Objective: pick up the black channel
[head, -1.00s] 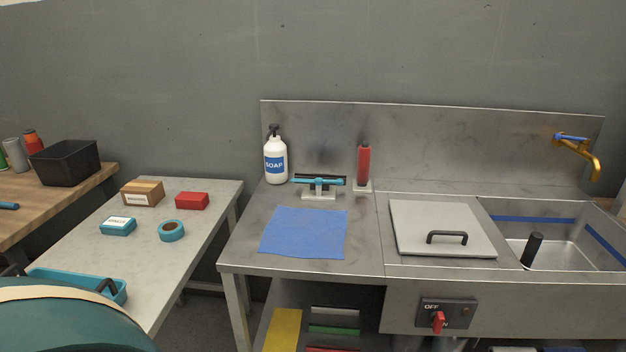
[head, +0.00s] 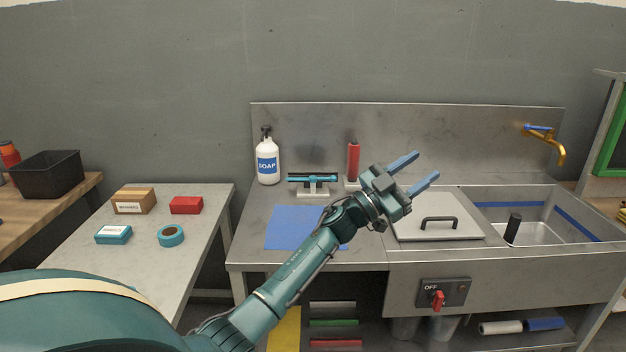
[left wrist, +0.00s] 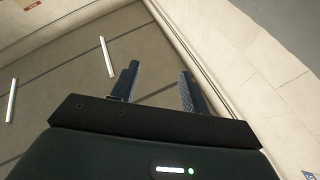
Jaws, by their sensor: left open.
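A thin black bar (head: 325,174), which looks like the black channel, lies level on a small pale stand (head: 313,192) at the back of the steel counter. A teal bar (head: 305,179) lies along its front, so part of the black bar is hidden. My left gripper (head: 427,164) is open and empty, raised in front of the sink lid and pointing up and to the right. It is to the right of the stand and apart from it. In the left wrist view its open fingers (left wrist: 159,71) face only bare wall and ceiling. My right gripper is out of view.
A soap bottle (head: 267,160) stands left of the stand and a red cylinder (head: 353,160) stands right of it. A blue cloth (head: 290,228) lies in front. The lid (head: 438,225) and sink (head: 545,229) are to the right.

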